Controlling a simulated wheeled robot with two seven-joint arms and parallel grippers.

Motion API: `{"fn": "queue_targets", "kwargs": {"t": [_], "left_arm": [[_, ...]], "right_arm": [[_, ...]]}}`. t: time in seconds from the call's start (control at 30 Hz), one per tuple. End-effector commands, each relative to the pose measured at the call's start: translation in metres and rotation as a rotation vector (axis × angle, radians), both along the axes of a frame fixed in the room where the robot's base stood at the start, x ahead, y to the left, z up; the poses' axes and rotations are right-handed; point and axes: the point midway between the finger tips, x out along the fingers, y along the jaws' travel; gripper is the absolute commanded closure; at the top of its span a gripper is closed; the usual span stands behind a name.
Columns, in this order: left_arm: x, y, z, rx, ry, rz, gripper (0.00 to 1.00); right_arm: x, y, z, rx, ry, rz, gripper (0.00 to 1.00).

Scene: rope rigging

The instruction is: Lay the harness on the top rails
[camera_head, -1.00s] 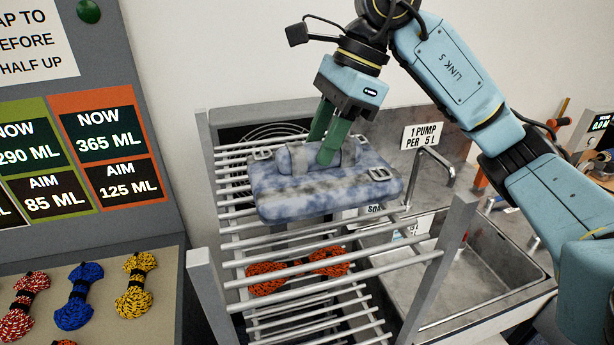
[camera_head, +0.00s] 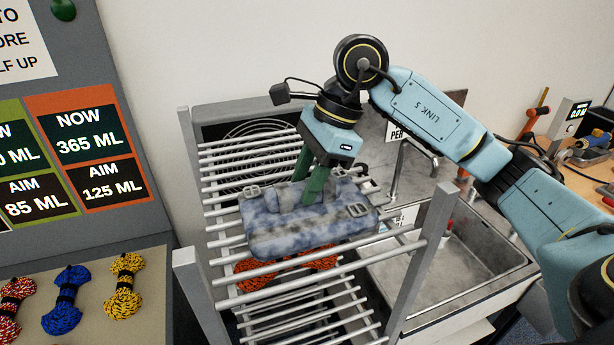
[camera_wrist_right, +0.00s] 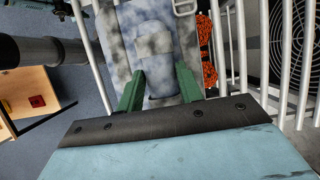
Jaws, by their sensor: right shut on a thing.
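The harness (camera_head: 290,233) is a blue and grey mottled padded block with metal buckles, in the head view. It is over the top rails (camera_head: 222,226) of the grey rack, low and close to them; I cannot tell whether it touches. My right gripper (camera_head: 308,190) is shut on the raised middle part of the harness from above, its green fingers on either side. In the right wrist view the harness (camera_wrist_right: 117,38) lies between and beyond the green fingers (camera_wrist_right: 160,85). My left gripper is not in view.
An orange rope bundle (camera_head: 262,272) lies on a lower tier of the rack. A sink (camera_head: 455,265) with a tap (camera_head: 405,160) is at the right. A panel with volume signs (camera_head: 88,140) and rope bundles in blue (camera_head: 68,298) and yellow (camera_head: 124,285) are at the left.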

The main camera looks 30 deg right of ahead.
Motion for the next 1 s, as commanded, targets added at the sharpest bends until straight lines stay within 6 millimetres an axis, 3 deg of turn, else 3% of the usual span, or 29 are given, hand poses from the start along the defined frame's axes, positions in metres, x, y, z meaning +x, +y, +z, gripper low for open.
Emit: {"fn": "queue_targets", "kwargs": {"t": [0.1, 0.13, 0.3, 0.67, 0.77, 1.0], "left_arm": [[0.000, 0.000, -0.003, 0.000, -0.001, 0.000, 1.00], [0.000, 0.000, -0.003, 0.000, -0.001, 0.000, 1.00], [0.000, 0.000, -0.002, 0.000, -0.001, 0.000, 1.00], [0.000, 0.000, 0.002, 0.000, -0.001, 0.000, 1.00], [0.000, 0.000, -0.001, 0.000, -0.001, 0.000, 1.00], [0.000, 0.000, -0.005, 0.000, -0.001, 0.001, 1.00]], "right_arm": [[0.001, 0.000, -0.001, 0.002, -0.004, 0.000, 1.00], [0.000, 0.000, -0.003, 0.000, 0.000, 0.000, 0.63], [0.000, 0.000, -0.002, 0.000, 0.000, 0.000, 0.42], [0.000, 0.000, 0.002, 0.000, 0.001, 0.000, 0.42], [0.000, -0.006, 0.014, -0.001, -0.003, -0.002, 0.42], [-0.005, -0.025, 0.062, 0.001, -0.005, -0.003, 0.42]]}}
